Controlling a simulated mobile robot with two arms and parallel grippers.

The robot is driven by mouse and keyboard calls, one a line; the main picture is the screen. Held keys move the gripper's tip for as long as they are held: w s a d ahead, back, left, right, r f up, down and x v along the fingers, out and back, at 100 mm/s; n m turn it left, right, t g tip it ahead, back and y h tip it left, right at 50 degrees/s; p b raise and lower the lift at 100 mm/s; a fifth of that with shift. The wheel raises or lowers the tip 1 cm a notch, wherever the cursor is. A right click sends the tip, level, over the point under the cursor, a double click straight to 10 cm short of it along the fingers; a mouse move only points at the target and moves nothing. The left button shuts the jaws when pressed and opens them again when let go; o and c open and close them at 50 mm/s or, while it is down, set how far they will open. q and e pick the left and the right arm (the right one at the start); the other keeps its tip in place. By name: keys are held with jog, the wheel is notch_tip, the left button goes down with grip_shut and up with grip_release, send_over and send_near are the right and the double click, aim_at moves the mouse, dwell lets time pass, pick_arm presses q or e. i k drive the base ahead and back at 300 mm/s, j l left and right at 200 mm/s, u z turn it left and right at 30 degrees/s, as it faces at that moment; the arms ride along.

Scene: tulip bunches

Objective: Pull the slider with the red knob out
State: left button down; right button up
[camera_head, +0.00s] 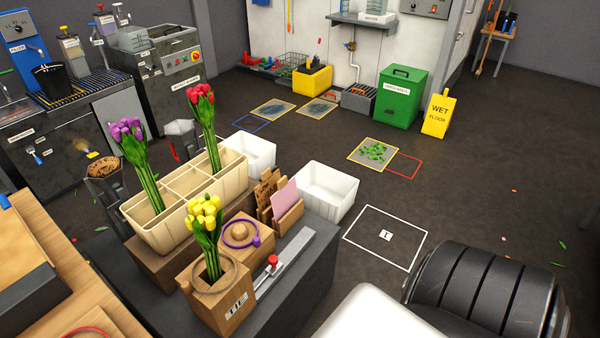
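The red knob (273,261) stands on a small metal slider (266,274) at the front right of the dark bench. The slider lies beside a wooden block (205,300) labelled TIE, on its right side. A long grey metal strip (295,250) runs alongside the slider. Yellow tulips (205,213) stand upright in the TIE block, with a ring around its opening. I cannot tell how far out the slider is. Neither of my grippers can be made out in the head view.
A cream divided tray (150,237) holding purple (127,130) and red tulips (200,95) stands left of the TIE block. A purple tie spool (240,234) and a card holder (288,215) are behind the knob. White bins (328,190) stand beyond the bench.

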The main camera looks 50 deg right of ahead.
aim_at(275, 265)
jog(key=z, duration=1.25)
